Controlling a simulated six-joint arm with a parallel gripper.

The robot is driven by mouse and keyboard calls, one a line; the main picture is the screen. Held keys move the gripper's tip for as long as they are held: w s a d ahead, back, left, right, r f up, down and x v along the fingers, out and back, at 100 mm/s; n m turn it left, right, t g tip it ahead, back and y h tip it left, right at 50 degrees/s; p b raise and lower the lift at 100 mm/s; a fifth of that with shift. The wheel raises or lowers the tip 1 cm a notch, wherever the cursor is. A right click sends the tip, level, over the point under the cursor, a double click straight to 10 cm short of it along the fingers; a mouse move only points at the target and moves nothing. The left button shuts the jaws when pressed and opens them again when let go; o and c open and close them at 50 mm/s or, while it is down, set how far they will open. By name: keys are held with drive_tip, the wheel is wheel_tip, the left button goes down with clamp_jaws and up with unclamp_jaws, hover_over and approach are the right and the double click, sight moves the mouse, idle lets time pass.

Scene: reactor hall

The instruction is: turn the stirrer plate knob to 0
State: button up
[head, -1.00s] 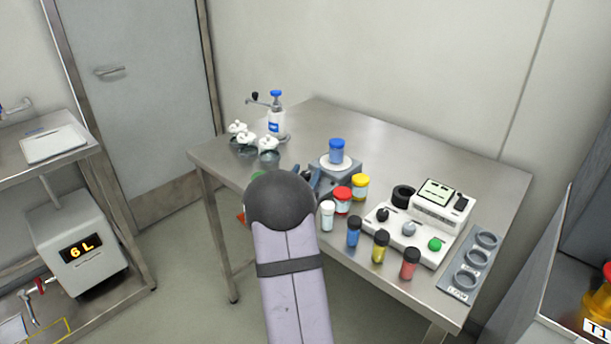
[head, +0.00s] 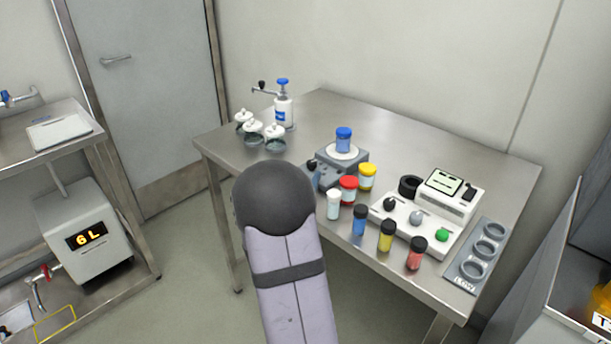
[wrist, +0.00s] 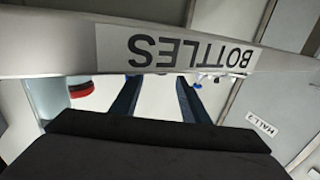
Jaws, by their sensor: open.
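The stirrer plate (head: 325,157) is a grey box on the steel table, with a white round top carrying a blue-capped bottle (head: 343,140). A black round knob (head: 312,165) shows at its left front side; its pointer and scale are too small to read. My arm's dark joint hides most of my gripper in the head view. A blue-grey piece at the plate's front looks like part of the gripper, close to the knob; contact cannot be told. In the wrist view my gripper (wrist: 157,90) has two dark blue fingers apart, with no object held between them. The knob cannot be made out there.
Red-capped (head: 348,190) and yellow-capped (head: 366,177) bottles stand close right of the plate, with several vials in front. A white device (head: 440,205) and ring rack (head: 475,255) are farther right. White-topped jars (head: 253,130) and a dispenser (head: 283,110) stand back left. A BOTTLES label (wrist: 180,48) crosses the wrist view.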

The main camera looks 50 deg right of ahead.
drive_tip(key=shift+r, duration=0.1)
drive_tip(key=w+r+m+g+p, duration=0.1)
drive_tip(key=p, duration=0.1)
drive_tip(key=w+d+r+m+g+h+p, duration=0.1)
drive_tip(key=p, duration=0.1)
drive_tip(key=shift+w+d+g+h, duration=0.25)
drive_tip(key=shift+g+h, duration=0.05)
drive_tip(key=shift+g, duration=0.1)
drive_tip(key=shift+w+m+g+p, duration=0.3)
drive_tip(key=shift+m+g+p, duration=0.3)
drive_tip(key=shift+g, duration=0.2)
drive_tip(key=shift+w+a+f+m+g+p, duration=0.2)
drive_tip(key=shift+m+g+p, duration=0.15)
drive_tip(key=shift+g+p, duration=0.15)
drive_tip(key=shift+w+a+f+m+g+p, duration=0.1)
drive_tip(key=shift+a+f+m+g+p, duration=0.1)
drive_tip(key=shift+m+g+p, duration=0.3)
drive_tip(key=shift+a+f+m+g+p, duration=0.6)
drive_tip(key=shift+f+g, duration=0.25)
drive_tip(key=shift+g, duration=0.35)
drive_tip(key=shift+s+d+p, duration=0.15)
drive_tip(key=shift+d+p, duration=0.3)
drive_tip(key=shift+d, duration=1.35)
drive_tip(key=shift+s+d+p, duration=0.15)
drive_tip(key=shift+d+p, duration=0.3)
drive_tip(key=shift+d, duration=1.35)
clamp_jaws()
